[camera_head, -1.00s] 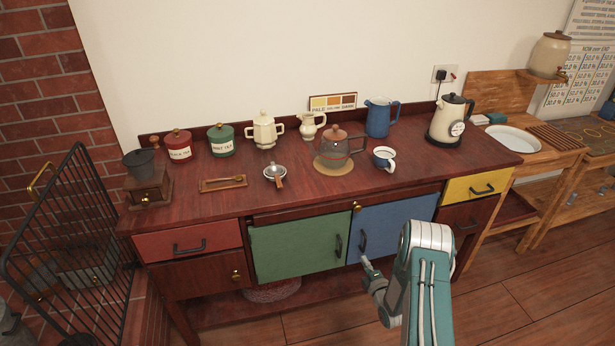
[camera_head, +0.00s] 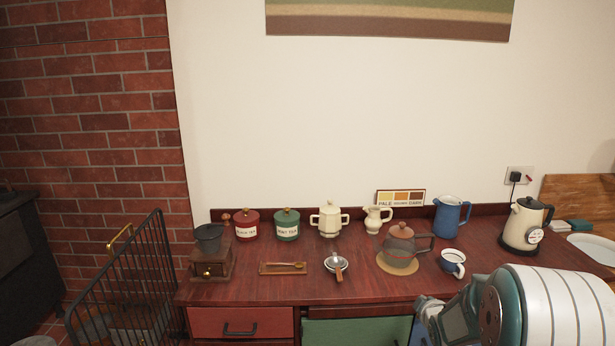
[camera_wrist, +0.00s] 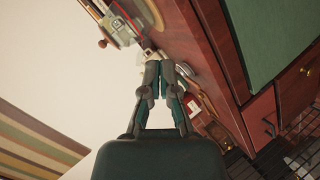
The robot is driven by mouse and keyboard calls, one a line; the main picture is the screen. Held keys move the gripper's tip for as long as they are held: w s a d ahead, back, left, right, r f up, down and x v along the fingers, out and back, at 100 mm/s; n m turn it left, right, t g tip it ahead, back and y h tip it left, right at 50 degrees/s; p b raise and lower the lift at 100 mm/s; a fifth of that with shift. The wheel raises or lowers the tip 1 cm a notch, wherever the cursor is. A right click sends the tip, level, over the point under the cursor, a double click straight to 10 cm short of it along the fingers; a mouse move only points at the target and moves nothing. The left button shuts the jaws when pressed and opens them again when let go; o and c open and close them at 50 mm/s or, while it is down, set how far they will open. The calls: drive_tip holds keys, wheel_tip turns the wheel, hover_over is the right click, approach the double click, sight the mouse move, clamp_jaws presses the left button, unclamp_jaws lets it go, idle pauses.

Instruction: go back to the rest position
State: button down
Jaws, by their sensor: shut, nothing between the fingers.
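My gripper (camera_wrist: 160,72) shows in the wrist view with its two fingers together and nothing between them. The wrist view is tilted, with the sideboard on the right and the pale wall on the left. In the head view my arm (camera_head: 545,312) fills the lower right corner, in front of the sideboard's right part, and the fingertips are not visible there. The arm hides the blue door and the yellow drawer.
A black wire rack (camera_head: 130,270) stands at left.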

drive_tip(key=s+a+r+m+g, duration=0.25)
drive_tip(key=s+a+r, duration=0.2)
drive_tip(key=s, duration=0.35)
drive_tip(key=s+a+r+m+g, duration=0.1)
drive_tip(key=s+a+r+m, duration=0.2)
drive_tip(key=s+r, duration=0.35)
drive_tip(key=s+a+r+m+g, duration=0.1)
drive_tip(key=s+a+r+m, duration=0.25)
drive_tip(key=s, duration=0.65)
drive_tip(key=s+a+m+g+y, duration=0.1)
drive_tip(key=s+a+m+g, duration=0.1)
drive_tip(key=s, duration=0.9)
drive_tip(key=shift+s+a, duration=0.35)
drive_tip(key=shift+a, duration=0.15)
drive_tip(key=shift+g, duration=0.25)
